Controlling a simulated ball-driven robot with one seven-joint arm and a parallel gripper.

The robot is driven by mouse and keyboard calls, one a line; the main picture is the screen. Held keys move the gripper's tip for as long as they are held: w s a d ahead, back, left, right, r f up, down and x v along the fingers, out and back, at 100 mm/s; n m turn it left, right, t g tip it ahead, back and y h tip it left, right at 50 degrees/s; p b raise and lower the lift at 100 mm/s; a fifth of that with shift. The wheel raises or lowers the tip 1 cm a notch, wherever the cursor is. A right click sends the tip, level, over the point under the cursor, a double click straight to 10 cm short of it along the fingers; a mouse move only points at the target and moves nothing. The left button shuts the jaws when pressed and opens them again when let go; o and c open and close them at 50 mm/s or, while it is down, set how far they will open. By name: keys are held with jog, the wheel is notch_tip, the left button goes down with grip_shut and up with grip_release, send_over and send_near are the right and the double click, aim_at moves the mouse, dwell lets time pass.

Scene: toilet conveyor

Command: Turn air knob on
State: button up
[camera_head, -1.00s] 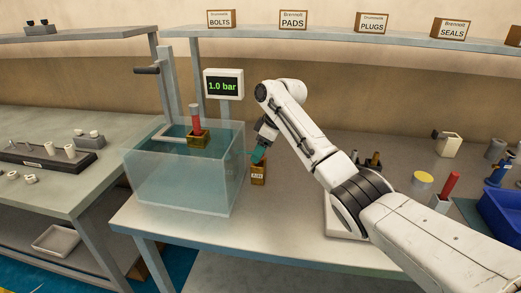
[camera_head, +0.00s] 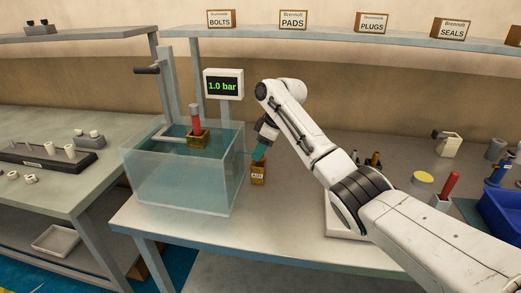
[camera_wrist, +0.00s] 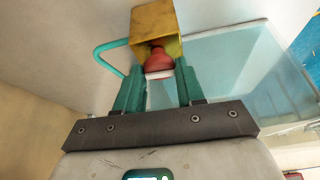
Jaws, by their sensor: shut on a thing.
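The air knob is a red knob (camera_wrist: 159,64) on a yellow-brown box in the wrist view. The box, labelled AIR, stands on the bench right of the water tank in the head view (camera_head: 258,174), and it also shows in the wrist view (camera_wrist: 156,20). My gripper (camera_wrist: 158,72) has its green fingers on both sides of the red knob, shut on it. In the head view my gripper (camera_head: 260,152) is at the top of the box and hides the knob. The pressure display (camera_head: 222,86) reads 1.0 bar.
The clear water tank (camera_head: 180,180) stands close left of the air box, with a red-topped part (camera_head: 196,118) on a holder above it. A green hose (camera_wrist: 97,58) curves beside the box. A blue bin (camera_head: 502,210) is at the far right. The bench front is clear.

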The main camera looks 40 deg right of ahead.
jog(key=shift+n, duration=0.5)
jog(key=o, duration=1)
jog(key=shift+r, duration=0.1)
jog(key=v, duration=1)
jog(key=shift+d+r, duration=0.25)
jog(key=shift+d, duration=0.1)
